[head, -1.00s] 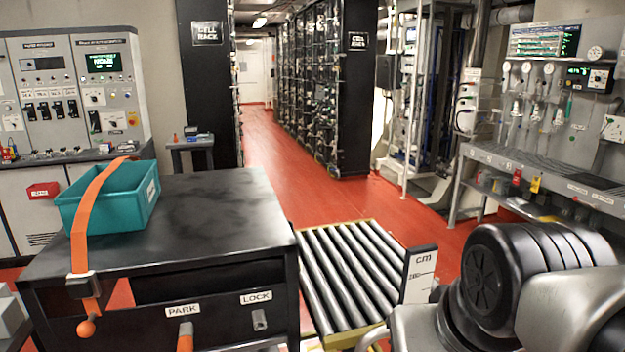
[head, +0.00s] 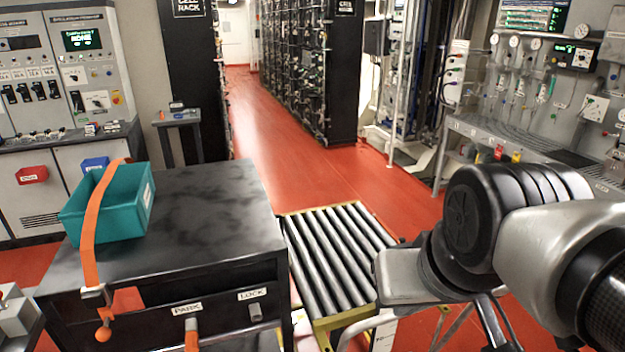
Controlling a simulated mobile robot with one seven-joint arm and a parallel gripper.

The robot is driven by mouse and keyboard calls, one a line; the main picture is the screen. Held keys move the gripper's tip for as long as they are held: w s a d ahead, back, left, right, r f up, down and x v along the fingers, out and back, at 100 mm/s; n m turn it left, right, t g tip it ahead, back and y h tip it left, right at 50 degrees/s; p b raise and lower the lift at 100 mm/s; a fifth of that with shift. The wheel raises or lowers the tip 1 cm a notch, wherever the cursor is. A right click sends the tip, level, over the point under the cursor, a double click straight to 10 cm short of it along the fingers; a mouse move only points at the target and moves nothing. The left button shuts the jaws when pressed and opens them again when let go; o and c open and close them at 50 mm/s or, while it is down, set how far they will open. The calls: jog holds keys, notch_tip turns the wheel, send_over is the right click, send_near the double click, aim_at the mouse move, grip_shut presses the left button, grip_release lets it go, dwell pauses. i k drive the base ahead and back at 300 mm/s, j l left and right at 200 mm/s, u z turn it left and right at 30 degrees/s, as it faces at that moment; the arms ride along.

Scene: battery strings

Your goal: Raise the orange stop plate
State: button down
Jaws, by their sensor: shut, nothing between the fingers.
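No orange plate that I can pick out as the stop plate shows in the head view. An orange handle (head: 191,335) stands below the PARK label (head: 187,309) on the front of the black cart (head: 215,215). A grey peg (head: 255,311) is below the LOCK label to its right. A roller bed (head: 335,255) with a yellow frame adjoins the cart's right side. My arm (head: 540,235) fills the lower right, beyond the rollers. My gripper's fingers cannot be made out, and my arm hides part of the area right of the rollers.
A teal crate (head: 108,215) sits on the cart under an orange strap (head: 91,232) ending in an orange knob. A control console (head: 60,80) stands left, a bench with gauges (head: 535,140) right. The red floor aisle (head: 290,150) between the racks is clear.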

aim_at(401, 240)
jog(key=k, duration=0.5)
jog(key=k+u, duration=0.3)
jog(key=k+j+u, duration=0.3)
jog(key=k, duration=0.15)
jog(key=l+u, duration=0.3)
jog(key=u, duration=0.15)
jog(key=i+l+u, duration=0.1)
jog(key=l+u, duration=0.2)
jog(key=u, duration=0.2)
jog(key=k+l, duration=0.1)
jog(key=l, duration=5.2)
